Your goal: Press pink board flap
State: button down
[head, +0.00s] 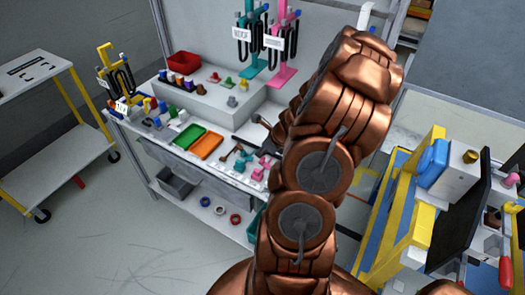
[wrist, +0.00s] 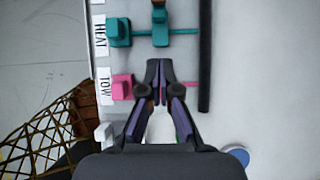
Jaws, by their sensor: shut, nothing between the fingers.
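The pink flap (wrist: 122,88) shows in the wrist view beside the TOW label, on the white board (wrist: 255,75). Its pink bar runs right behind my fingers, which hide its middle. My gripper (wrist: 159,66) is shut and empty, with its dark fingertips over this pink row. I cannot tell whether they touch it. In the head view, pink parts (head: 258,173) show on the board at the front of the table, just left of my arm. My arm hides much of that area.
A teal flap (wrist: 119,30) sits above the pink row, beside the HEAT label, and a white one (wrist: 104,132) sits below. A black bar (wrist: 205,55) runs along the right. Green (head: 190,137) and orange (head: 207,145) trays lie left on the table.

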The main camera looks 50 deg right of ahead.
jog(key=shift+r+p, duration=0.8)
jog(key=shift+r, duration=0.05)
jog(key=shift+s+r, duration=0.1)
jog(key=shift+r, duration=0.15)
jog(key=r, duration=0.1)
jog(key=r+p, duration=0.1)
jog(key=r, duration=0.2)
jog(key=shift+s+d+p, duration=0.25)
jog(key=shift+s+p, duration=0.15)
jog(key=w+a+r+b, duration=0.1)
jog(key=w+r, duration=0.3)
jog(key=r, duration=0.4)
jog(key=shift+w+b, duration=0.2)
jog(key=shift+b, duration=0.35)
